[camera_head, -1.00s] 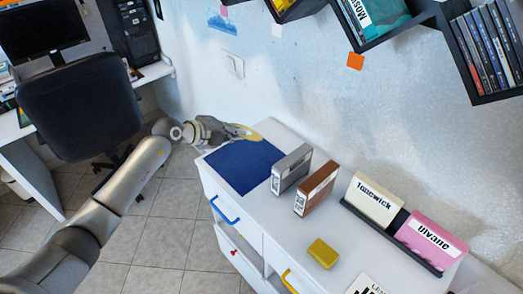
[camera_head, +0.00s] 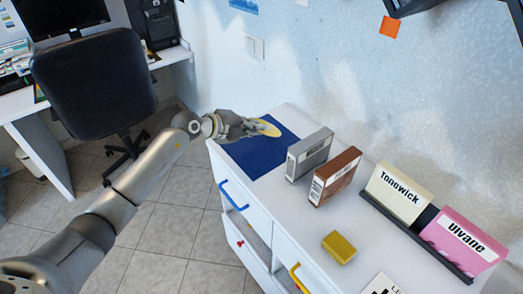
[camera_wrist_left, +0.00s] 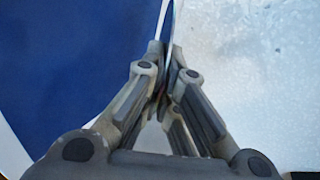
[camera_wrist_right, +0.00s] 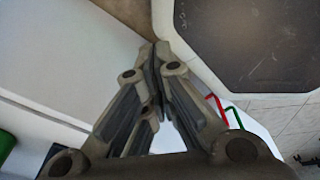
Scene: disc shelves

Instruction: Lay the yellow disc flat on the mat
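The yellow disc (camera_head: 268,128) is held in my left gripper (camera_head: 255,127), above the far part of the dark blue mat (camera_head: 255,158) on the white cabinet. The disc looks tilted; whether its edge touches the mat I cannot tell. In the left wrist view the fingers (camera_wrist_left: 165,55) are closed on the disc (camera_wrist_left: 165,20), seen edge-on as a thin strip, with the blue mat (camera_wrist_left: 70,60) to the left. My right gripper (camera_wrist_right: 153,55) is shut with nothing visible between its fingers; it is outside the head view.
A grey case (camera_head: 308,155) and a brown case (camera_head: 334,176) stand right of the mat on the cabinet top (camera_head: 300,210). A yellow box (camera_head: 339,247) lies nearer. A black rack holds a cream case (camera_head: 397,193) and a pink case (camera_head: 463,241). The wall is behind.

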